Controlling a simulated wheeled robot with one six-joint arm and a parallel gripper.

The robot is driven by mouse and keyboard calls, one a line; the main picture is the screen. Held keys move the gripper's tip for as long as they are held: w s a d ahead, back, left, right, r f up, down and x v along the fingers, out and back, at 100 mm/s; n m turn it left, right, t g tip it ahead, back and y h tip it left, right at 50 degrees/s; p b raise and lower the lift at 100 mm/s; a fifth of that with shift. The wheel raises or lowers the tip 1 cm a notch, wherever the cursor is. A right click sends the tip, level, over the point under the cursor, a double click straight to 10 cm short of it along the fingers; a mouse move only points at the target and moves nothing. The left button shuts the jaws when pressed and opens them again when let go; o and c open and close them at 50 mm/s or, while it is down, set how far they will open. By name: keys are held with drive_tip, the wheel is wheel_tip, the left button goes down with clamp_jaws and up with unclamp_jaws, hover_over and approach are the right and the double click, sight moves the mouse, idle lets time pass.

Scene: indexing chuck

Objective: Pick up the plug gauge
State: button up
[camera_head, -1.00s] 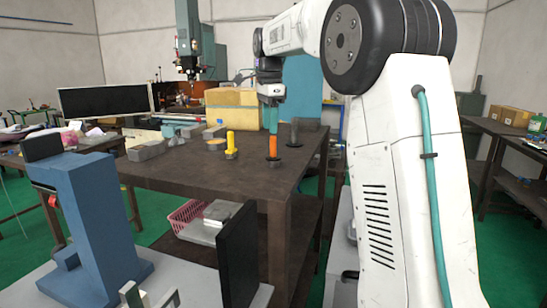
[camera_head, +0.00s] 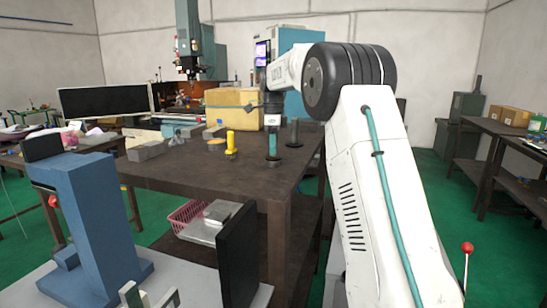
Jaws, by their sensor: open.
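My gripper (camera_head: 272,146) has a white body and teal fingers that point down over the table. It is open, and its fingers stand around or in front of an upright piece, the likely plug gauge, on a dark round base (camera_head: 272,159). The fingers hide almost all of this piece's handle, which is orange in the earlier view. I cannot tell whether they touch it. A yellow upright piece (camera_head: 231,143) stands to its left on the table. A dark upright piece (camera_head: 294,134) stands just to its right. Both are apart from my gripper.
The brown table (camera_head: 190,178) has a clear front area. Grey blocks (camera_head: 148,150) and a low round piece (camera_head: 216,146) lie to the left. A yellowish box (camera_head: 235,105) stands behind. A pink basket (camera_head: 186,216) and grey boxes sit on the shelf below.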

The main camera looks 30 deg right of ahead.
drive_tip(key=shift+f, duration=0.25)
clamp_jaws()
drive_tip(key=shift+r, duration=0.2)
